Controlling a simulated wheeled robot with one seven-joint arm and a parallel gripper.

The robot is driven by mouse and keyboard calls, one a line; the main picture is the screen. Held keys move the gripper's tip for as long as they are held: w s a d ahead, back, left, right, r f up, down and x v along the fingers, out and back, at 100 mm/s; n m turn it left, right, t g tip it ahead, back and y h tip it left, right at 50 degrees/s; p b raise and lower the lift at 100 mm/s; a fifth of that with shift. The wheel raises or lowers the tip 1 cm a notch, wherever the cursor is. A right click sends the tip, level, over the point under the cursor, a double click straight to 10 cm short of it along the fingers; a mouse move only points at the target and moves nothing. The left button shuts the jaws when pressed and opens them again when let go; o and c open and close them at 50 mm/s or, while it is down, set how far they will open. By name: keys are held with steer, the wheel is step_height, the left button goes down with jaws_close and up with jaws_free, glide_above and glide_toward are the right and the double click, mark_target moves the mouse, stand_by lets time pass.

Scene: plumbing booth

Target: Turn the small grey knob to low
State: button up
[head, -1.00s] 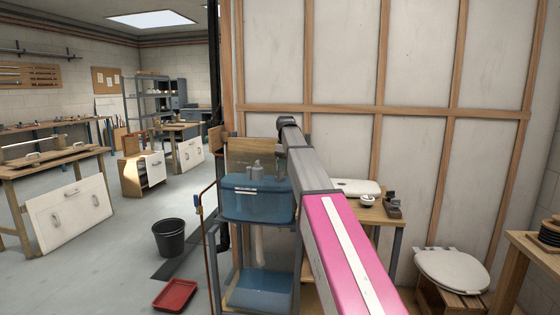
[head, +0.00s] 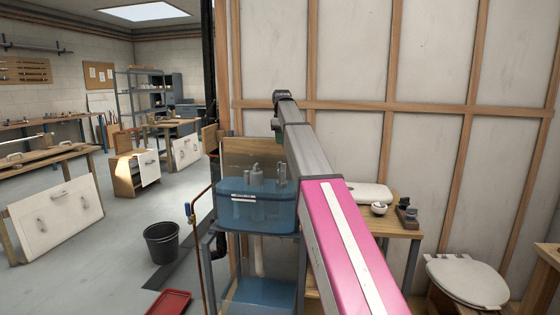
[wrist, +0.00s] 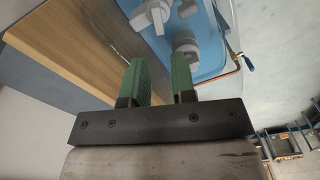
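A translucent blue tank (head: 235,210) stands on a grey frame in the head view, with upright grey fittings (head: 256,178) inside. The tank (wrist: 213,60) and several grey fittings (wrist: 186,46) also show at the top of the wrist view. I cannot tell which fitting is the small grey knob, nor its setting. My gripper (wrist: 158,72) has two green fingers with a gap between them and nothing in the gap. The fittings lie beyond the fingertips, apart from them. In the head view my arm mostly hides the gripper, above and behind the tank's right side.
A wooden panel (head: 262,151) stands behind the tank. A copper pipe with a blue-handled valve (head: 190,211) runs along its left. A bench (head: 395,222) with a white lid (head: 368,192) stands to the right. A black bucket (head: 161,243) and a red tray (head: 169,302) are on the floor.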

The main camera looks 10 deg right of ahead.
steer(key=f, duration=1.1)
steer(key=shift+w, duration=0.25)
steer(key=shift+r, duration=0.1)
jaws_close()
